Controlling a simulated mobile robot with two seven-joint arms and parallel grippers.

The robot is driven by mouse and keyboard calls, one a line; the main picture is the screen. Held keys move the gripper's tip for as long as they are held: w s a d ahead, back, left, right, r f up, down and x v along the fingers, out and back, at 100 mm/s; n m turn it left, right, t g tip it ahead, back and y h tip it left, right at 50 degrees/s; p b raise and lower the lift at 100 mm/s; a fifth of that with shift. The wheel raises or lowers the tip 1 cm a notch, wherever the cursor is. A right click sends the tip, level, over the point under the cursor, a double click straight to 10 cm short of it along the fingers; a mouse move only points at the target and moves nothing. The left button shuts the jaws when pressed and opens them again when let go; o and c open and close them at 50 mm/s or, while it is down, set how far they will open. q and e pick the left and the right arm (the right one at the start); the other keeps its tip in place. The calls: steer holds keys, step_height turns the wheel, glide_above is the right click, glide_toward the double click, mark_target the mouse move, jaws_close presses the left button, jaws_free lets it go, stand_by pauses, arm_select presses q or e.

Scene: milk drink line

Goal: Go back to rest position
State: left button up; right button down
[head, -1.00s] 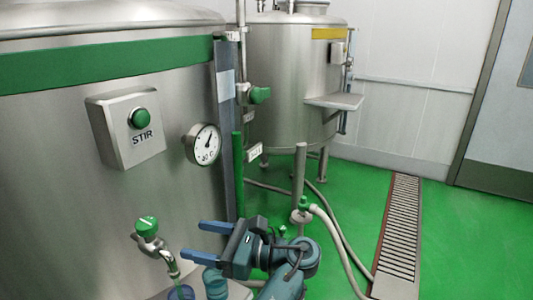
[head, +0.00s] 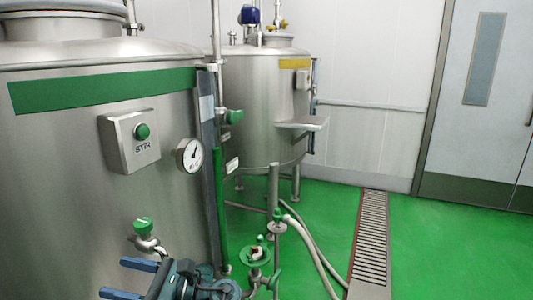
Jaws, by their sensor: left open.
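My left gripper (head: 128,279) is at the bottom of the head view, left of the middle. Its two blue fingers point left and stand apart, with nothing seen between them. It is below and just in front of a small tap with a green knob (head: 143,225) on the large steel tank (head: 60,190). The lower end of the tap is partly hidden by the gripper. My right gripper is not in view.
The tank carries a STIR box with a green button (head: 142,131) and a dial gauge (head: 189,155). A second tank (head: 255,110) stands behind. Pipes and a green-wheeled valve (head: 258,252) are right of my arm.

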arm_select(q)
steer(key=s+a+r+n+g+y, duration=0.25)
steer(key=a+r+g, duration=0.2)
steer(key=a, duration=0.65)
steer(key=s+a+r+n+g+y, duration=0.25)
steer(key=a+r+g, duration=0.2)
steer(key=a, duration=0.55)
step_height(320, 180, down, 13)
steer(key=w+a+m+t+h, duration=0.3)
steer(key=m+t, duration=0.5)
steer(key=t, duration=0.7)
steer(key=s+d+f+n+t+h, duration=0.1)
steer(key=d+f+t+h, duration=0.1)
steer(key=f+h, duration=0.45)
steer(key=s+d+f+t+h, duration=0.2)
steer(key=d+f+h, duration=0.15)
steer(key=f, duration=0.55)
steer(key=s+d+f+n+g+h, duration=0.1)
steer(key=s+d+f+n+h, duration=0.7)
steer(key=d+h, duration=0.4)
steer(key=s+d+n+h, duration=0.1)
steer(key=d+n, duration=0.3)
steer(key=d, duration=0.5)
steer(key=s+d+r+n+t+h, duration=0.1)
steer(key=s+d+n, duration=0.3)
steer(key=d, duration=0.5)
steer(key=shift+s+r+n+h, duration=0.15)
steer(key=shift+r+n+h, duration=0.1)
steer(key=shift+n+h, duration=0.5)
